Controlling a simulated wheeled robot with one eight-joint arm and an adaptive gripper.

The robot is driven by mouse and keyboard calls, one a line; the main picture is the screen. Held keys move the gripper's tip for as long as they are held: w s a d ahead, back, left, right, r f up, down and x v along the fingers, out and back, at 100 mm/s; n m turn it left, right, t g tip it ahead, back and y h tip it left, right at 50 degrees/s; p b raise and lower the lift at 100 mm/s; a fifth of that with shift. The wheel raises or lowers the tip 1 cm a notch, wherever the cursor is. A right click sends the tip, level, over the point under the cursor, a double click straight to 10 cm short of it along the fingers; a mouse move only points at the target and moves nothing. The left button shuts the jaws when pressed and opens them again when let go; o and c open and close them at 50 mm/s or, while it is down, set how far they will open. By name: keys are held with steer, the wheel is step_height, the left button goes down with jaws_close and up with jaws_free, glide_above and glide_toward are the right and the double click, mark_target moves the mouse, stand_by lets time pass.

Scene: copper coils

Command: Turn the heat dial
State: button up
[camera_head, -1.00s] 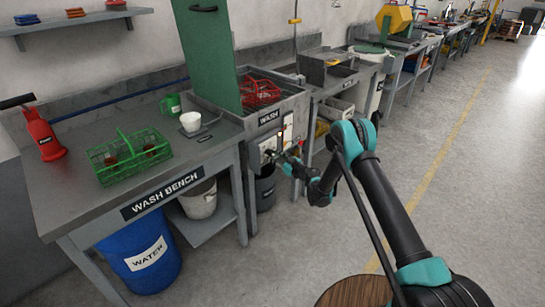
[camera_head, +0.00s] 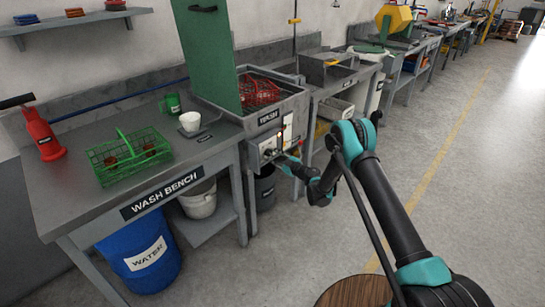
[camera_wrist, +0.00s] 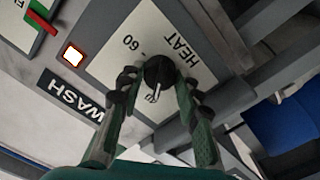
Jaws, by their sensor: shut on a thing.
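The heat dial (camera_wrist: 159,70) is a round black knob on a pale plate marked HEAT and 60 in the wrist view. A light pointer on it points down toward my palm. My gripper (camera_wrist: 157,80) has one finger on each side of the knob and is shut on it. In the head view, my gripper (camera_head: 279,158) is at the front panel (camera_head: 266,147) of the wash unit, and the dial is too small there to read.
A lit square lamp (camera_wrist: 73,55) and a red-and-green strip (camera_wrist: 42,24) are beside the dial plate. The wash basin (camera_head: 285,102) holds a red basket (camera_head: 260,92). The floor at right is clear.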

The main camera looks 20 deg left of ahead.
steer(key=n, duration=0.5)
steer(key=shift+n, duration=0.4)
steer(key=n, duration=0.5)
steer(key=shift+n, duration=0.4)
steer(key=o, duration=1.2)
steer(key=shift+c, duration=0.2)
steer(key=shift+d, duration=0.15)
steer(key=v, duration=0.7)
steer(key=shift+s+d, duration=0.1)
steer(key=shift+d, duration=0.05)
